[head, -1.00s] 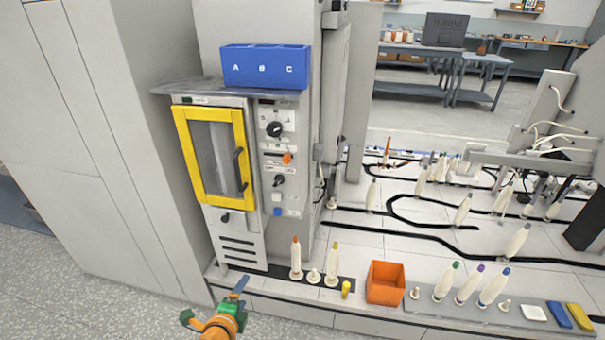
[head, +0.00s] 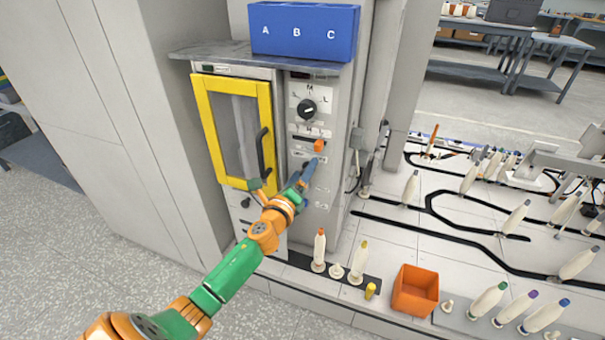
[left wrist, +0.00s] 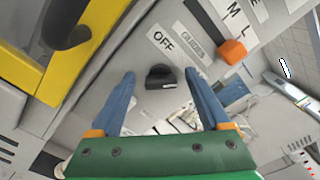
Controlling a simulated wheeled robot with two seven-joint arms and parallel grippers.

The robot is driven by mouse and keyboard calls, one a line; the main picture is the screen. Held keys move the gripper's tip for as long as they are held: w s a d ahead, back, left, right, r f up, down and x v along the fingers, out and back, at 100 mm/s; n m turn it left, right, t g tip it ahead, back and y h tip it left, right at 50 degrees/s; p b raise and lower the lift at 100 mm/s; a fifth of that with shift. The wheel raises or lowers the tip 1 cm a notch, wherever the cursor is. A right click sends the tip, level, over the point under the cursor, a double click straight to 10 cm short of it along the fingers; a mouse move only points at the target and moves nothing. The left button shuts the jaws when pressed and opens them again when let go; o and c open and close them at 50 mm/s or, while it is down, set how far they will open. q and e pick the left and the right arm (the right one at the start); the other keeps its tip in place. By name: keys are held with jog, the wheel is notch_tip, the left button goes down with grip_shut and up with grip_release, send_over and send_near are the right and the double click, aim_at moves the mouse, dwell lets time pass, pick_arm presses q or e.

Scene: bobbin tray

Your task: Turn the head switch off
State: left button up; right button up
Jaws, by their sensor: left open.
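The head switch (left wrist: 160,78) is a small black rotary knob on the grey control panel (left wrist: 105,95). It sits between my left fingertips in the left wrist view, and the fingers do not appear to touch it. A label reading OFF (left wrist: 164,42) is just beyond it, with a second label beside that. In the head view my own gripper hides the switch. My left gripper (head: 284,176) is open in front of the panel, and it also shows in the left wrist view (left wrist: 160,73). My right gripper is out of view.
An orange lever (head: 319,146) and a black dial (head: 307,107) are above on the panel. The yellow-framed door (head: 262,110) with its dark handle is close on the left. Bobbins and an orange bin (head: 415,291) stand below right.

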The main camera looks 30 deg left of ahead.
pick_arm(q)
jog(key=shift+c, duration=0.9)
grip_shut()
jog(key=shift+n, duration=0.3)
jog(key=n, duration=0.7)
jog(key=shift+a+f, duration=0.1)
jog(key=shift+f+n+p, duration=0.15)
jog(key=shift+n+p, duration=0.3)
jog(key=shift+n, duration=3.95)
